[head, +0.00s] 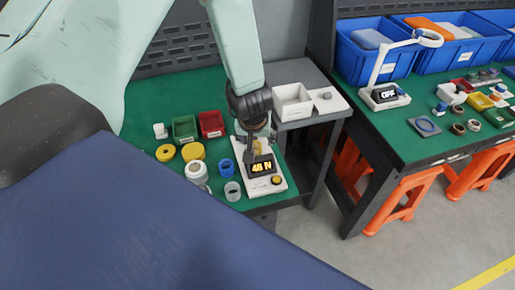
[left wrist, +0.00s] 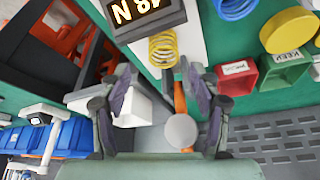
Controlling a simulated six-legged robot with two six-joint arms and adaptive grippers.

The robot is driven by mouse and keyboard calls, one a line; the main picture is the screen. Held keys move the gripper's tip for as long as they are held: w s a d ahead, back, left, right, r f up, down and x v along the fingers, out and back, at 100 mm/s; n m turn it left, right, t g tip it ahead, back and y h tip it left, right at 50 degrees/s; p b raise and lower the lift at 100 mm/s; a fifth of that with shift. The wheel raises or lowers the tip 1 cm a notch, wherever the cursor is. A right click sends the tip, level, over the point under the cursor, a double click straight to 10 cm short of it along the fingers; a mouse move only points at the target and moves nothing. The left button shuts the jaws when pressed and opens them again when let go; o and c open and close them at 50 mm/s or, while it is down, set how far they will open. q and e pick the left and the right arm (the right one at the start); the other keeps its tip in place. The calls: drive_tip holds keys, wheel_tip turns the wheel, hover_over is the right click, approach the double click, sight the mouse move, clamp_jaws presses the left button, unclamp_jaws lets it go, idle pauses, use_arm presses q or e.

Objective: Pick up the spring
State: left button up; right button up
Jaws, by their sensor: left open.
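A yellow coil spring (left wrist: 163,50) stands on a white force tester (left wrist: 190,45), just behind its dark display, in the left wrist view. In the head view the spring (head: 257,146) is small and partly hidden by my gripper. The tester (head: 279,186) shows a display reading about 48 N. My left gripper (left wrist: 161,72) is open, its two fingers apart with their tips close to the spring, one toward each side. In the head view the gripper (head: 252,128) hangs over the rear of the tester. Contact with the spring cannot be told. My right gripper is not in view.
A blue spring (head: 226,168) and a pale spring (head: 233,191) stand left of the tester. Yellow round pieces (head: 193,151), a green KEEP bin (head: 185,128) and a red bin (head: 211,124) lie farther left. A white box (head: 293,102) stands on the grey stand behind.

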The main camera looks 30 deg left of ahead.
sight(255, 145)
use_arm(q)
drive_tip(key=x, duration=0.2)
drive_tip(key=b+x, duration=0.1)
drive_tip(key=x, duration=0.1)
drive_tip(key=shift+s+a, duration=0.2)
drive_tip(key=shift+s, duration=0.2)
drive_tip(key=shift+w+a+f, duration=0.1)
drive_tip(key=shift+w+f, duration=0.05)
drive_tip(key=shift+f, duration=0.25)
drive_tip(key=shift+w+f, duration=0.2)
drive_tip(key=shift+f, duration=0.05)
drive_tip(key=c, duration=1.2)
